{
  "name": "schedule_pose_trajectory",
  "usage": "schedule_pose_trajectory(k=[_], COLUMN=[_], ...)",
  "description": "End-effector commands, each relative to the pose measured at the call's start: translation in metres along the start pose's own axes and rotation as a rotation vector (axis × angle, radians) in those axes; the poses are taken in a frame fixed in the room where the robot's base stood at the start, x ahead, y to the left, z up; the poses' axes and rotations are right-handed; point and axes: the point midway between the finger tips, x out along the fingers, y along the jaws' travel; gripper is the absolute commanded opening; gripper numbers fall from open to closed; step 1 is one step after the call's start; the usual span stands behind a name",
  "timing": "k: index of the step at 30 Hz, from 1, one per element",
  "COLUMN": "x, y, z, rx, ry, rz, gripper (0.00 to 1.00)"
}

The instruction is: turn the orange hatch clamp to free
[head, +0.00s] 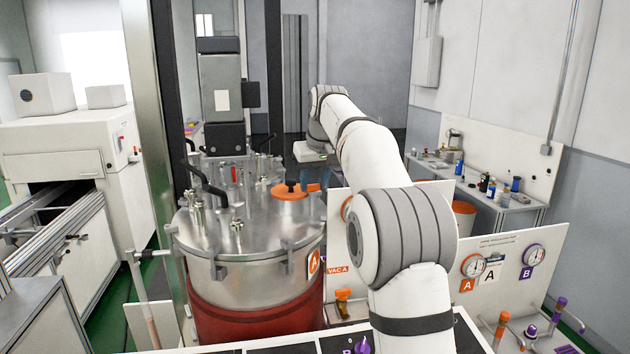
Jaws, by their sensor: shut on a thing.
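The steel vessel (250,262) with its red lower jacket stands left of centre in the head view. On its flat lid is a round orange hatch (292,193) with a dark knob-like part on top. My arm reaches over from the right, and my gripper (316,180) points down at the right edge of the hatch. Its bluish fingers are small in the picture. It is shut on the orange hatch clamp at that edge, but the grip and the clamp's turned position are too small and partly hidden to make out.
Black curved handles (208,180) and metal fittings rise from the lid's left side. A white gauge panel (505,275) with orange and purple valves stands at right. A bench (495,205) with bottles is behind it. A conveyor (45,215) runs at left.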

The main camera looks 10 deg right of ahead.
Motion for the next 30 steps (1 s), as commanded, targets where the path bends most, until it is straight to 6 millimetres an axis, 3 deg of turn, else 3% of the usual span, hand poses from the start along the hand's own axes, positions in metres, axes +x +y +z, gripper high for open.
schedule_pose_trajectory(k=[30], x=[0.0015], y=[-0.0090], z=[-0.0042], rx=[0.770], ry=[0.001], rz=[0.319], gripper=[0.14])
